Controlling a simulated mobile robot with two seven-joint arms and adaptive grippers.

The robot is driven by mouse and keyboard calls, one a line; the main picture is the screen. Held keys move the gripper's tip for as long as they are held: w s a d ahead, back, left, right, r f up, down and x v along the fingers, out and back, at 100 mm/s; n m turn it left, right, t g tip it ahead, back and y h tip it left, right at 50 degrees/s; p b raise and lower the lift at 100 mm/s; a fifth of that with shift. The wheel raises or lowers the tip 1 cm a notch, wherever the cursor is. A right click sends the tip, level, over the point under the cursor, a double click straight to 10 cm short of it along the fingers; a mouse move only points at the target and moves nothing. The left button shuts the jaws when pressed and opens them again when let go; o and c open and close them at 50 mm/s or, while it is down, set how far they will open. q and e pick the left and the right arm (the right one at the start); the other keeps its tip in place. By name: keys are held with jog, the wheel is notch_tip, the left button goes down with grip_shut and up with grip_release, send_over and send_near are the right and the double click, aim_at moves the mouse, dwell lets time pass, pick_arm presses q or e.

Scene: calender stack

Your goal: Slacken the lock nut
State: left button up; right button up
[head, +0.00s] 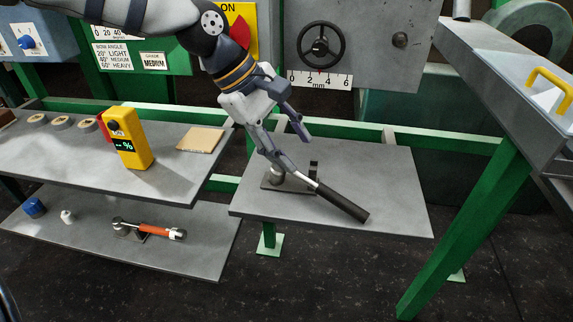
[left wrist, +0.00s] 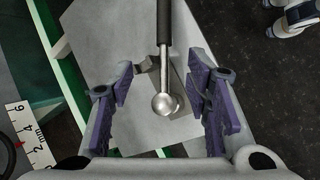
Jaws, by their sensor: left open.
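No part is clearly recognisable as the lock nut. A dark round knob or nut (head: 400,39) sits on the grey machine panel, right of a black handwheel (head: 320,45); I cannot tell if it is the lock nut. A bar tool with a black grip (head: 343,202) rests tilted on a small stand (head: 273,184) on the grey table. In the left wrist view its black grip (left wrist: 164,22) points away and its round silver end (left wrist: 165,105) lies between my fingers. My left gripper (head: 292,150) is open over the tool's silver end. My right gripper is not in view.
A yellow meter (head: 132,138) and a tan pad (head: 200,139) stand on the left shelf (head: 180,190). An orange-handled tool (head: 160,231) lies on the shelf below. A green leg (head: 465,230) and a grey bench rise at right. The table (head: 395,190) is bare right of the tool.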

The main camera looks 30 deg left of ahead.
aim_at(322, 187)
pick_arm(q)
jog(key=x, duration=0.4)
jog(key=b+x, duration=0.1)
jog(key=x, duration=0.1)
jog(key=shift+s+d+f, duration=0.15)
jog(key=shift+s+d, duration=0.05)
jog(key=shift+s, duration=0.1)
jog(key=x, duration=0.5)
jog(key=shift+s+d+f+b, duration=0.1)
jog(key=shift+d+f+b, duration=0.15)
jog(key=shift+d+b, duration=0.15)
jog(key=shift+a+r, duration=0.1)
jog(key=shift+r, duration=0.05)
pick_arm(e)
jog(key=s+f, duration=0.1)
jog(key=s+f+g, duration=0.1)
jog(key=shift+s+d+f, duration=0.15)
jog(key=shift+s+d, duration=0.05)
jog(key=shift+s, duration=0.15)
pick_arm(q)
grip_shut()
